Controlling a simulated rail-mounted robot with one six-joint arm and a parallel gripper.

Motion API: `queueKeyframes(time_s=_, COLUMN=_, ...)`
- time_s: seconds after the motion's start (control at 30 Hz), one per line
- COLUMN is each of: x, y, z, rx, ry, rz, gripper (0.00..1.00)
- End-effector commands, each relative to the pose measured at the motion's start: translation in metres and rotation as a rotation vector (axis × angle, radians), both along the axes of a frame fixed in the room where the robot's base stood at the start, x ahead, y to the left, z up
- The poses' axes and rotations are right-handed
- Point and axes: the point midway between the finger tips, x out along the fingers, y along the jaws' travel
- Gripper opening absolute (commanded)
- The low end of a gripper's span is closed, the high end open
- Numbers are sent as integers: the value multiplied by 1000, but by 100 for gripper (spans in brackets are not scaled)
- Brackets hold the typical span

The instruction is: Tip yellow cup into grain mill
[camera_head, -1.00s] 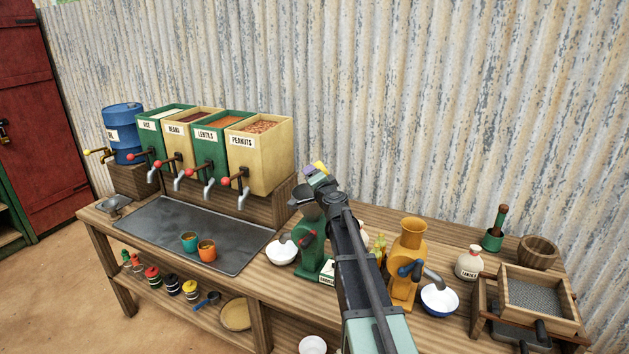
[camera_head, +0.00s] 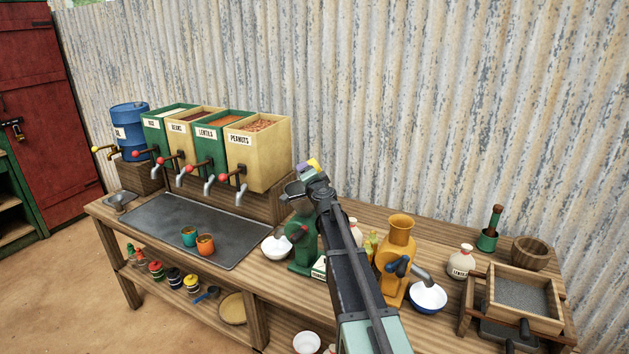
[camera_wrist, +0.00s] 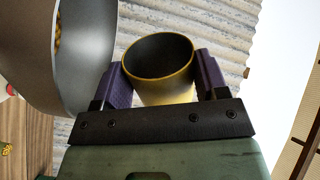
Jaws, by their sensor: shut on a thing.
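The yellow cup (camera_wrist: 172,94) is between the purple fingers of my gripper (camera_wrist: 164,82) in the wrist view. Its round mouth shows, the inside is dark, and I see no grain in it. In the head view, a small yellow part of the cup (camera_head: 314,164) shows at the tip of my gripper (camera_head: 307,168), above the green grain mill (camera_head: 303,240). The mill's grey hopper (camera_head: 293,188) is just below and left of the gripper. In the wrist view, a large grey bowl-like rim (camera_wrist: 95,55), seemingly this hopper, is beside the cup, with yellow grains inside. My arm hides part of the bench.
An orange mill (camera_head: 398,245) with a bowl (camera_head: 428,297) stands to the right. A white bowl (camera_head: 277,246) sits left of the green mill. Two small cups, teal (camera_head: 189,236) and orange (camera_head: 206,245), stand on the metal tray (camera_head: 150,222). Dispensers (camera_head: 258,155) stand behind.

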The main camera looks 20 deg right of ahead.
Motion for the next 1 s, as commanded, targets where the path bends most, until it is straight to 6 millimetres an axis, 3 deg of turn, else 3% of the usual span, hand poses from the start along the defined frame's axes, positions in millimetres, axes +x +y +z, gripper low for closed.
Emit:
queueKeyframes(time_s=0.17, x=0, y=-3, z=-1, rx=57, ry=-7, rz=-1, gripper=40)
queueKeyframes(time_s=0.27, x=-1, y=-11, z=-4, rx=193, ry=-21, rz=0, gripper=40)
queueKeyframes(time_s=0.37, x=-2, y=-24, z=-11, rx=435, ry=-47, rz=0, gripper=40)
queueKeyframes(time_s=0.4, x=-2, y=-27, z=2, rx=545, ry=-58, rz=1, gripper=40)
queueKeyframes(time_s=0.5, x=-3, y=-35, z=14, rx=835, ry=-89, rz=3, gripper=40)
queueKeyframes(time_s=0.8, x=-4, y=-42, z=20, rx=1675, ry=-178, rz=6, gripper=40)
queueKeyframes(time_s=1.0, x=-5, y=-50, z=32, rx=1977, ry=-210, rz=7, gripper=40)
